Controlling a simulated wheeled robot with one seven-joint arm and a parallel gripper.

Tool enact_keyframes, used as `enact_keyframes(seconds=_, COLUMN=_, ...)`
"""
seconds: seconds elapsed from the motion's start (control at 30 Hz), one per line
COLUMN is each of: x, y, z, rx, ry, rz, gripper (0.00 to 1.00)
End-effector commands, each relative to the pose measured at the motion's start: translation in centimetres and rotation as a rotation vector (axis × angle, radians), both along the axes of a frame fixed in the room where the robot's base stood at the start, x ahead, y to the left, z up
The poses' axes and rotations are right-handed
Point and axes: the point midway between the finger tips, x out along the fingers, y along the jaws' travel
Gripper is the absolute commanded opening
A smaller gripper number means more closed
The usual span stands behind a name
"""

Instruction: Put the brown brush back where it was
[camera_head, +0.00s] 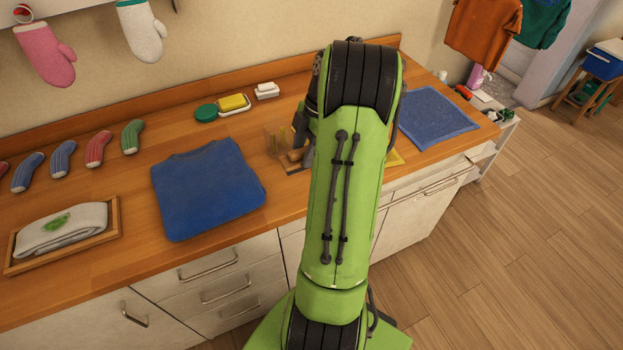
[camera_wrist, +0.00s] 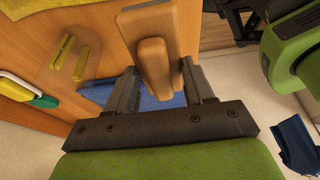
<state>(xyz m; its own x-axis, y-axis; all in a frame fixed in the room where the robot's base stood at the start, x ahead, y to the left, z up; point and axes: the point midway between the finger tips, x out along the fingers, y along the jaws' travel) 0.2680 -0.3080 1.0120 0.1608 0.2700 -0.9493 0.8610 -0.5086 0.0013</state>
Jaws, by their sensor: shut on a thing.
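The brown brush (camera_wrist: 153,50) sits between the two fingers in the wrist view, its wooden body pointing away from my palm. My gripper (camera_wrist: 160,70) is shut on it. In the head view, a small part of the brown brush (camera_head: 296,155) shows beside my arm, which hides most of the gripper. A clear holder (camera_head: 273,137) with yellowish upright pieces stands on the wooden counter just left of the gripper. I cannot tell whether the brush touches the counter.
A folded blue sweater (camera_head: 207,188) lies left of my arm and a blue cloth (camera_head: 437,118) lies right. A yellow sponge (camera_head: 232,102) on a dish and a green round thing (camera_head: 206,112) are behind. Several socks and a framed tray (camera_head: 20,262) are at left.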

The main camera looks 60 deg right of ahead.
Motion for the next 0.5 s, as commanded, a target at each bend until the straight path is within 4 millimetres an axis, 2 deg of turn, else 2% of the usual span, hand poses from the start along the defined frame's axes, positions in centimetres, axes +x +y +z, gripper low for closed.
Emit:
enact_keyframes(seconds=0.03, x=0.1, y=0.1, z=-1.5, rx=0.005, ry=0.002, rz=0.003, gripper=0.24)
enact_keyframes(seconds=0.17, x=0.1, y=0.1, z=-3.7, rx=0.004, ry=0.003, rz=0.000, gripper=0.24)
enact_keyframes(seconds=0.3, x=0.0, y=0.1, z=-6.7, rx=0.004, ry=0.003, rz=-0.001, gripper=0.24)
enact_keyframes(seconds=0.4, x=0.1, y=0.1, z=-8.0, rx=0.002, ry=0.003, rz=-0.001, gripper=0.24)
enact_keyframes(seconds=0.5, x=0.1, y=0.0, z=-8.1, rx=-0.001, ry=0.001, rz=-0.001, gripper=0.24)
